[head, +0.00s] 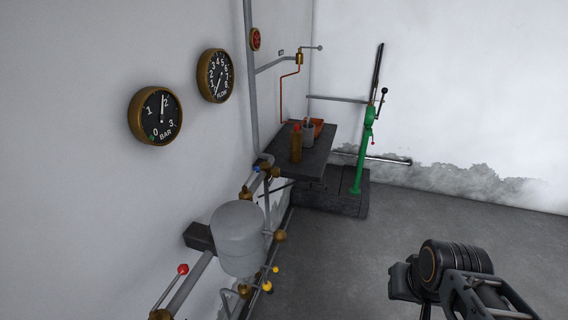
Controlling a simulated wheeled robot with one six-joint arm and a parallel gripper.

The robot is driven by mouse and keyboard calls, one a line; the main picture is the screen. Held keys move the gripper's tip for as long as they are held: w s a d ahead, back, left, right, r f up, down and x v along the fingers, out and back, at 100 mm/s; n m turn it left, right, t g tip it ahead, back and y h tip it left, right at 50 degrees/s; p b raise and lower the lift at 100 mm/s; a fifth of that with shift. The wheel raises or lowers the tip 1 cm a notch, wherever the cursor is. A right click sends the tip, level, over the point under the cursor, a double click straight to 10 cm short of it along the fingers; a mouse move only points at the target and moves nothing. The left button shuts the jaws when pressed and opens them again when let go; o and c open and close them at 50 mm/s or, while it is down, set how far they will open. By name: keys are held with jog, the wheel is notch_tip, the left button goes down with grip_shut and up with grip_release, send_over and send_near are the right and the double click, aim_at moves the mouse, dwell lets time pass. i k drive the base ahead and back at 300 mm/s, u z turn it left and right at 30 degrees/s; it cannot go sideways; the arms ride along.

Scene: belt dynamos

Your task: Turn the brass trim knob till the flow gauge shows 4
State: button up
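The flow gauge (215,76) is a round brass-rimmed dial with a black face on the left wall. Its numbers run up to 8. Its needle slants down and left from the centre, near the low end of the scale. I cannot tell which of the brass fittings is the brass trim knob; one brass fitting (279,236) sits beside the grey tank and another (299,58) on the thin pipe near the corner. My dark arm shows at the lower right, apart from the wall and pipes. No fingertips of my gripper can be made out.
A BAR gauge (156,116) hangs left of the flow gauge, its needle near 2. A grey tank (238,238), a red-knobbed lever (182,270) and yellow-knobbed valves (267,286) line the wall. A dark shelf (314,158) and a green hand pump (366,145) stand behind. The floor at right is clear.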

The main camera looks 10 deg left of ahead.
aim_at(276, 172)
jog(key=u, duration=0.1)
jog(key=i, duration=0.4)
jog(key=u, duration=0.95)
jog(key=i, duration=0.45)
